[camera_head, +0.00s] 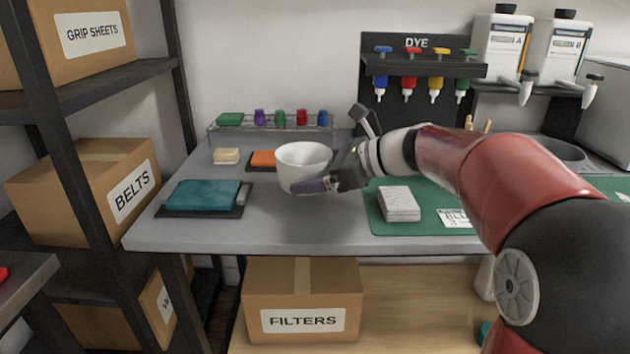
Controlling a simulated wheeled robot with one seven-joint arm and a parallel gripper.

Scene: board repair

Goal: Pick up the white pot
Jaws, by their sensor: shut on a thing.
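The white pot (303,166) is a plain, round, open-topped bowl shape, upright over the grey worktop. My gripper (335,178) comes from the right and is shut on the pot's right side. A dark finger lies across the pot's lower right front. I cannot tell whether the pot's base touches the worktop or hangs just above it. My red and black arm hides part of the worktop at the right.
A teal pad (202,195) on a dark tray lies left of the pot. An orange block (262,160) and a cream block (226,156) sit behind it. A green mat (385,226) with a white stack (399,204) lies right. A rack (270,127) stands at the back.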

